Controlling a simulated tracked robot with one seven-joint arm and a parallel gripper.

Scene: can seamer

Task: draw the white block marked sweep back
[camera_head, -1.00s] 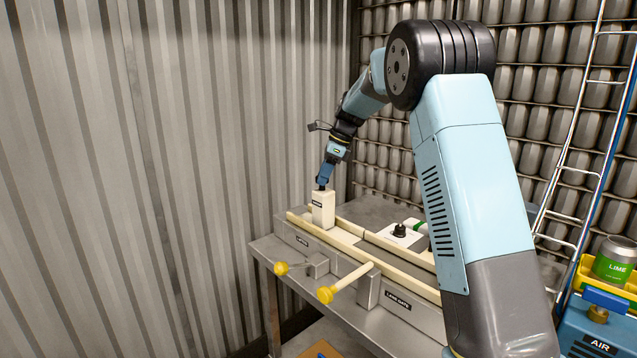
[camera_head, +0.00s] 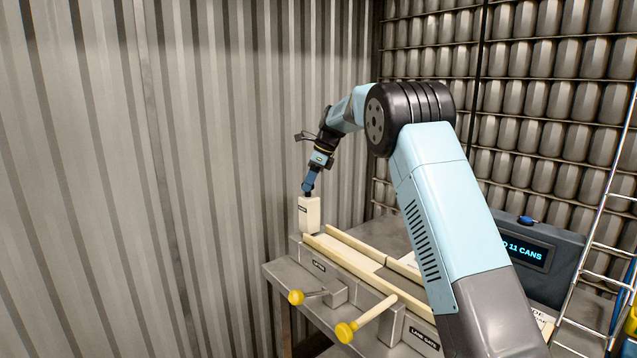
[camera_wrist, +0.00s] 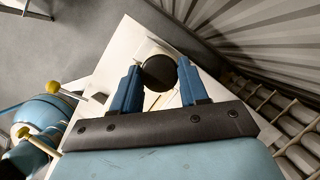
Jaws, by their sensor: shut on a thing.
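The white block (camera_head: 309,215) with a small dark label stands upright at the far left end of the rail channel on the bench. The label is too small to read. My gripper (camera_head: 308,191) is above the block, at its top. In the wrist view my gripper (camera_wrist: 160,78) has its blue fingers on both sides of a round black knob (camera_wrist: 158,72) and is shut on it. Most of the block below the knob is hidden in the wrist view.
Two cream rails (camera_head: 345,258) run along the grey machine. Yellow-knobbed levers (camera_head: 346,332) stick out at its front. A corrugated wall (camera_head: 230,130) is close on the left. A dark display box (camera_head: 530,255) stands at the right.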

